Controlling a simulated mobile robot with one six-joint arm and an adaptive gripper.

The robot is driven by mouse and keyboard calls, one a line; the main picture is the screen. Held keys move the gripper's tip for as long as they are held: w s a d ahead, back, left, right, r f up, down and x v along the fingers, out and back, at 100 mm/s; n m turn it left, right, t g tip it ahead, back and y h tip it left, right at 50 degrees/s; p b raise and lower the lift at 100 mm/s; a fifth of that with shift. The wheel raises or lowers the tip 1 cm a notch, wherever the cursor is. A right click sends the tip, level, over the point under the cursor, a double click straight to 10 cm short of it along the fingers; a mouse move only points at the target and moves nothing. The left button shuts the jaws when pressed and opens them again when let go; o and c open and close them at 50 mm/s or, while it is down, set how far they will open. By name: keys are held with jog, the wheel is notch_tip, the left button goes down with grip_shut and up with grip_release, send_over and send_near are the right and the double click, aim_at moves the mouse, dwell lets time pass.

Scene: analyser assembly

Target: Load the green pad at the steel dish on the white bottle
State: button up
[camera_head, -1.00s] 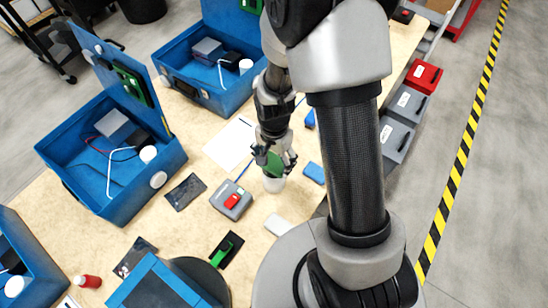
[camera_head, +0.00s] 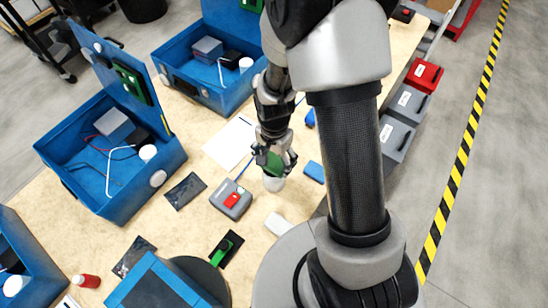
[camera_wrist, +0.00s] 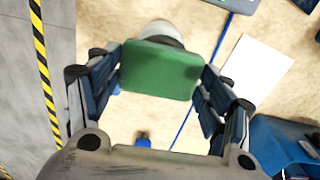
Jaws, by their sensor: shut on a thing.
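My gripper (camera_head: 274,155) is shut on the green pad (camera_wrist: 160,70), a flat green rounded rectangle between the two fingers in the wrist view. In the head view the pad (camera_head: 271,166) is partly covered by the fingers. The white bottle (camera_head: 273,184) stands on the table right under the pad, its upper part hidden. In the wrist view a round whitish-grey top (camera_wrist: 163,30) shows just beyond the pad's far edge. I cannot tell the steel dish apart from the bottle, or whether the pad touches either.
A grey box with a red button (camera_head: 231,200) is left of the bottle, a blue block (camera_head: 314,172) right, a white block (camera_head: 277,223) in front. Open blue cases (camera_head: 115,190) stand at the left and back. A white sheet (camera_head: 229,143) lies behind.

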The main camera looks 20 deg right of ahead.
aim_at(274, 162)
jog(key=shift+f+b, duration=0.5)
jog(key=shift+f, duration=0.15)
dwell(0.3)
jog(key=shift+r, duration=0.1)
dwell(0.4)
jog(key=shift+r+p, duration=2.75)
jog(key=shift+r, duration=0.75)
jog(key=shift+f, duration=0.1)
